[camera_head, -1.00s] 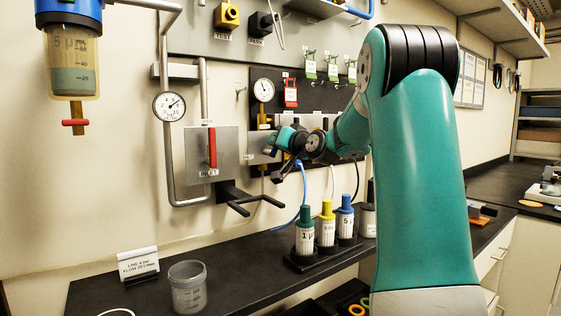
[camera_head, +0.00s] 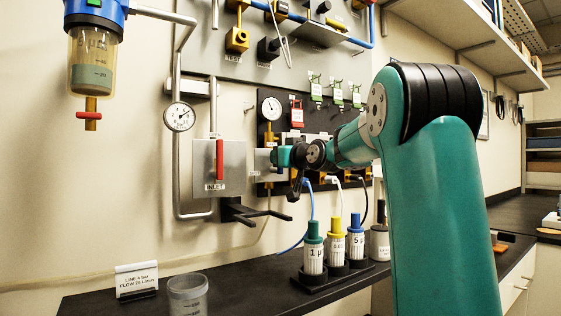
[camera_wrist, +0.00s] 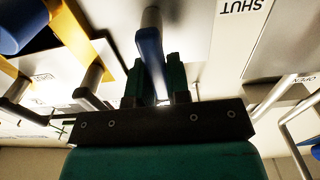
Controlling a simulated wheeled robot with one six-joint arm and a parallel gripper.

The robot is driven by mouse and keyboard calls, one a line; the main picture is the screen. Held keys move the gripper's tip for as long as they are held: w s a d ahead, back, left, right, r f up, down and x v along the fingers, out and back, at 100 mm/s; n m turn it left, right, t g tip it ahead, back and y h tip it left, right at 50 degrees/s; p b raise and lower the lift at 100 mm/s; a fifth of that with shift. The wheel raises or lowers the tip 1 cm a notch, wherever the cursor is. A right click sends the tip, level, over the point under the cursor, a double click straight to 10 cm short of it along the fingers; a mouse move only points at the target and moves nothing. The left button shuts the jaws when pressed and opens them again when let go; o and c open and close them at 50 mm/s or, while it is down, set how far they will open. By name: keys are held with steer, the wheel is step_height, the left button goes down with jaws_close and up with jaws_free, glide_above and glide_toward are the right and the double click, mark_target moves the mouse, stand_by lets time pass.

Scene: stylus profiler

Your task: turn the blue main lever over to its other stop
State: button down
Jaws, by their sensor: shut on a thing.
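The blue main lever (camera_wrist: 150,52) shows in the wrist view, standing between the two green fingers of my gripper (camera_wrist: 156,82). My gripper is shut on the lever. A SHUT label (camera_wrist: 243,6) shows upside down at upper right of the wrist view, and an OPEN label (camera_wrist: 305,79) at the right edge.
The red inlet lever (camera_head: 220,159) stands upright on its plate, with a dark bracket (camera_head: 240,211) below. A round gauge (camera_head: 271,108) and tagged hooks are above my wrist. Capped bottles (camera_head: 314,249) stand in a black rack on the bench. A clear cup (camera_head: 188,293) is at front left.

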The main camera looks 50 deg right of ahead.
steer(key=c, duration=1.1)
jaws_free()
steer(key=b+v, duration=0.3)
steer(key=v, duration=1.4)
steer(key=shift+s+d+f+b, duration=0.1)
steer(key=shift+s+b, duration=0.15)
steer(key=shift+b, duration=0.05)
